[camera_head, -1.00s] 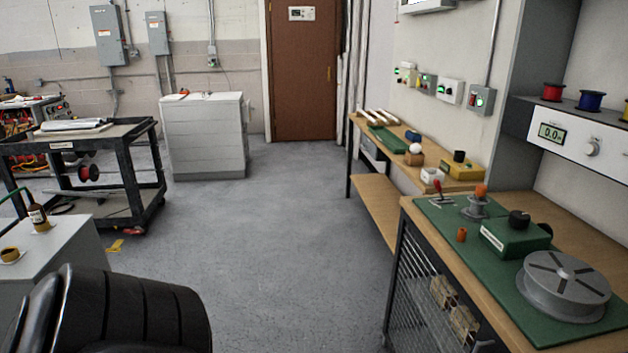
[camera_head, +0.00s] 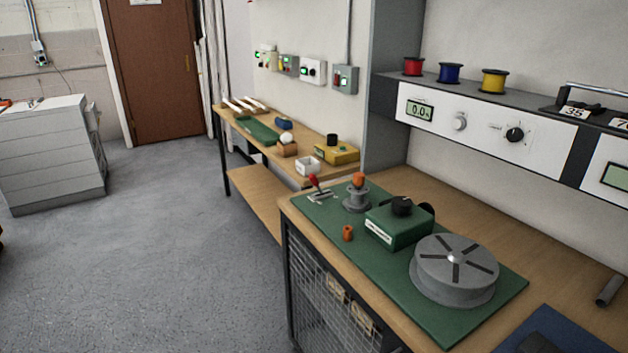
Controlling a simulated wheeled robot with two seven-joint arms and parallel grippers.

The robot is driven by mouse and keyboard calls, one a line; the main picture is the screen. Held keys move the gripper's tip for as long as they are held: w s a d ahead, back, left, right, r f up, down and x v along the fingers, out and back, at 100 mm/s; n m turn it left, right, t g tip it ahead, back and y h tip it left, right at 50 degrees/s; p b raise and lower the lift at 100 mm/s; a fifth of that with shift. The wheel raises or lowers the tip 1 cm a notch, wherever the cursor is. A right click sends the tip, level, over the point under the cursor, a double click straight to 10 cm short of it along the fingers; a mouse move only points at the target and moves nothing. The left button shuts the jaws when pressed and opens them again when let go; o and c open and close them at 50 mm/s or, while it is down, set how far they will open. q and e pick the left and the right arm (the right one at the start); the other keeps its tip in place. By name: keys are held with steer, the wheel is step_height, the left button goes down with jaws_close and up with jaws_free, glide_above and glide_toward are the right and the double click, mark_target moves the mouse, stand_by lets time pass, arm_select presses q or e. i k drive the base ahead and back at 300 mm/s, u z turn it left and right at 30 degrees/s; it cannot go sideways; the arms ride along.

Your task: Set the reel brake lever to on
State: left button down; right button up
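A small lever with a red handle (camera_head: 313,182) stands on a light slotted plate (camera_head: 320,196) at the far left corner of the green mat (camera_head: 468,322) on the workbench. It looks like the reel brake lever; its on and off marks are too small to read. A grey reel (camera_head: 455,268) lies at the near right of the mat. A green box with a black knob (camera_head: 400,225) and a grey post with an orange top (camera_head: 357,190) stand between them. Neither of my grippers shows in the head view.
A small orange piece (camera_head: 347,233) stands near the mat's front edge. A shelf above holds red, blue and yellow spools (camera_head: 494,80). A second bench (camera_head: 262,205) adjoins behind.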

mark_target(313, 179)
steer(key=u, duration=1.75)
steer(key=i, duration=2.5)
steer(key=z, duration=2.95)
